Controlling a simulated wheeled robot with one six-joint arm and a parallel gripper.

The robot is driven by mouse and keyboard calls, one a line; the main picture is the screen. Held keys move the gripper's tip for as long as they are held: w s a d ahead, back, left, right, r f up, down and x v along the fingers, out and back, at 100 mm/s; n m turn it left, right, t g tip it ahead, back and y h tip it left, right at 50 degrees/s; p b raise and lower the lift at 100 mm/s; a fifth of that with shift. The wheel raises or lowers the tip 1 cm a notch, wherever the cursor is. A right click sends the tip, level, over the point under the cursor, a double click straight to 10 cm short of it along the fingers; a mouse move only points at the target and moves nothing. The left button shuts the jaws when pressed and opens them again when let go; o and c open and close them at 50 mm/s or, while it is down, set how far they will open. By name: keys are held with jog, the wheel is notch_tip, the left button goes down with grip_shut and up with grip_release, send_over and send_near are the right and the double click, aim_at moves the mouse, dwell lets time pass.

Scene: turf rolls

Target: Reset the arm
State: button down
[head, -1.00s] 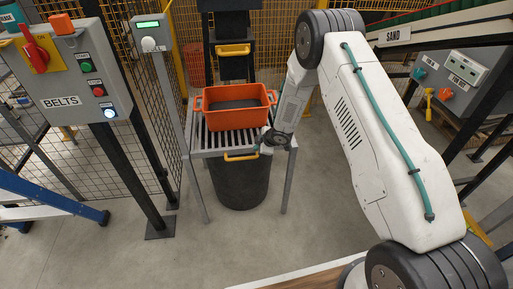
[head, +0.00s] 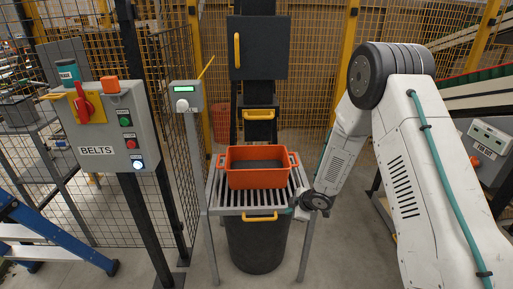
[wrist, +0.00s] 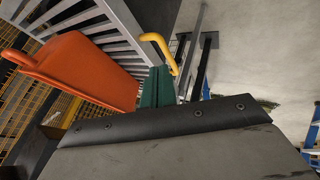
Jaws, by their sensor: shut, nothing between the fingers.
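My arm reaches down from the right in the head view. My gripper (head: 300,213) is small there, beside the right front corner of the slatted metal stand (head: 236,211). In the wrist view the green fingers of my gripper (wrist: 157,82) are together with nothing between them. They show in front of the stand's slats, close to its yellow handle (wrist: 158,45). An orange tub (head: 257,178) with a dark inside stands upright on the slats, to the left of my gripper and apart from it. The tub's side also shows in the wrist view (wrist: 90,68).
A dark bin (head: 257,246) stands under the slats. A grey BELTS panel (head: 104,125) with a red switch and buttons is at left, with a green-display post (head: 184,88) nearby. A blue ladder (head: 50,235) stands lower left. Yellow mesh fencing closes the back.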

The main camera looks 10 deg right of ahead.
jog(key=s+d+f+m+g+h, duration=0.2)
jog(key=s+d+h, duration=0.1)
jog(key=s+d, duration=0.1)
jog(key=s+d+r+m+g+h, duration=0.35)
jog(key=s+d+r+m, duration=0.3)
jog(key=s+r, duration=0.4)
jog(key=s+a+r+m+y, duration=0.1)
jog(key=s+a+r+m, duration=0.1)
jog(key=s+r, duration=1.1)
jog(key=s+a+r+m+y, duration=0.1)
jog(key=s+a+r+m, duration=0.2)
jog(key=s+r, duration=1.1)
notch_tip(320, 180, up, 3)
jog(key=shift+m+t, duration=0.35)
jog(key=shift+m, duration=0.8)
jog(key=shift+s, duration=0.1)
